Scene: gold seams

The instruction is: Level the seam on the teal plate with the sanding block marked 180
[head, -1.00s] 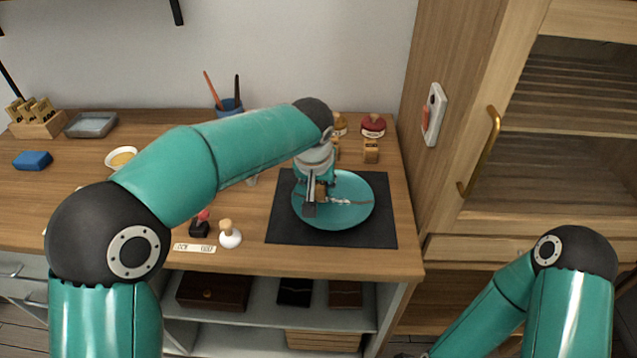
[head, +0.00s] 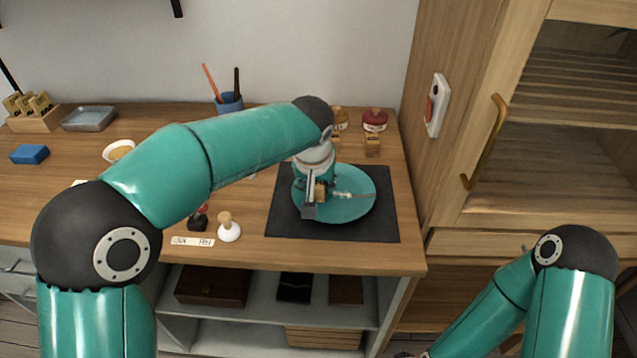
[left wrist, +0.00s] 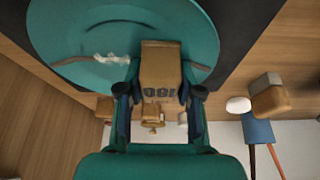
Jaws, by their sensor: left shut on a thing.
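The teal plate (head: 358,212) lies on a dark mat (head: 380,232) at the right of the bench. It also shows in the left wrist view (left wrist: 60,25). A brownish seam (head: 366,195) crosses it, with a pale, lumpy patch (left wrist: 110,58) on the seam to the left of the block in the wrist view. My left gripper (left wrist: 160,95) is shut on the tan sanding block marked 180 (left wrist: 160,68), whose number reads upside down. The block is over the plate, at the seam line; whether it touches is unclear.
Behind the plate stand a small wooden block (head: 372,146) and a red-topped jar (head: 375,120). A blue cup with brushes (head: 229,103) is at the back. A wooden cabinet (head: 470,150) bounds the right side.

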